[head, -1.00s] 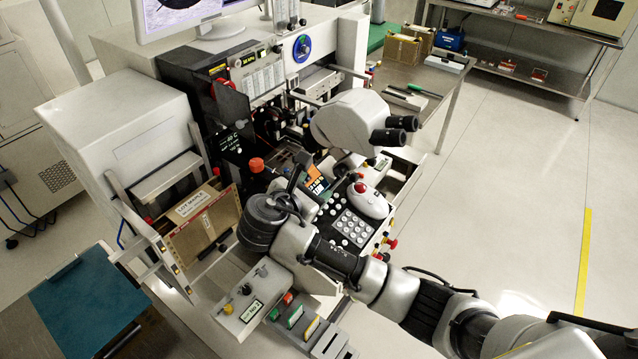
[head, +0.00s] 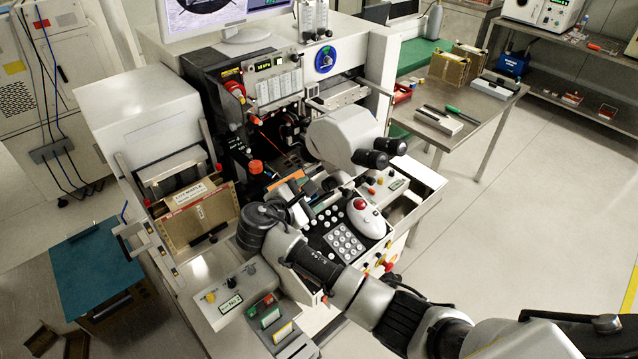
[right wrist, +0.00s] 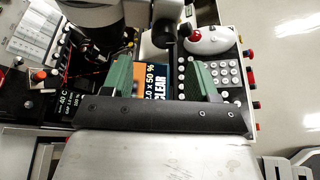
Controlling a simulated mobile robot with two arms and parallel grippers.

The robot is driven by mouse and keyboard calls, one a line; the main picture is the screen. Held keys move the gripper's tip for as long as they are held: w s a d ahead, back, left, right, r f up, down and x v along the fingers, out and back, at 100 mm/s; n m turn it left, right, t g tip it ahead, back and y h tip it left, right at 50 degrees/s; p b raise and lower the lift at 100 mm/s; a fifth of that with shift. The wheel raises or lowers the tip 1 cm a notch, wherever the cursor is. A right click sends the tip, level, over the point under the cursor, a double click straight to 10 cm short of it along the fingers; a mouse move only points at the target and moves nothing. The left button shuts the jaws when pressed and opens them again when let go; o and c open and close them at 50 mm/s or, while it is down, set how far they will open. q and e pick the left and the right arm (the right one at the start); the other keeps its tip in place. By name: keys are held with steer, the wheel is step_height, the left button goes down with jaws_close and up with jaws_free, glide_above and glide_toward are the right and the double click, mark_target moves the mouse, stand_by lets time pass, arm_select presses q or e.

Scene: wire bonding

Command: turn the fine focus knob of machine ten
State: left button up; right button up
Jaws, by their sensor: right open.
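The bonding machine's white microscope (head: 342,138) with black eyepieces stands over the work area. In the right wrist view, a dark round knob-like part (right wrist: 164,33) shows under the microscope body, ahead of the fingers; I cannot tell if it is the fine focus knob. My right gripper (right wrist: 162,76) is open, with green fingers apart and nothing held. An orange and black display (right wrist: 160,82) shows between and below them. In the head view, my right arm crosses the console and its wrist (head: 262,222) hides part of the machine front. My left gripper is out of view.
A keypad (head: 344,242) and a white trackball with a red ball (head: 360,216) lie right of my gripper. A brown labelled magazine (head: 200,212) stands on its left. A steel side table (head: 470,125) stands behind at right. The floor at right is clear.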

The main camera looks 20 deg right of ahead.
mark_target(325, 187)
steer(key=d, duration=0.2)
steer(key=w+d, duration=0.1)
steer(key=shift+w+d+f+p, duration=0.1)
steer(key=shift+d+f+p, duration=0.15)
steer(key=shift+p, duration=0.15)
steer(key=shift+x, duration=0.75)
steer(key=shift+f, duration=0.15)
steer(key=shift+w, duration=0.1)
steer(key=c, duration=0.5)
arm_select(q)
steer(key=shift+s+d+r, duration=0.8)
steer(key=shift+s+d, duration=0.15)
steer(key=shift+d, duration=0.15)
arm_select(e)
steer(key=c, duration=0.4)
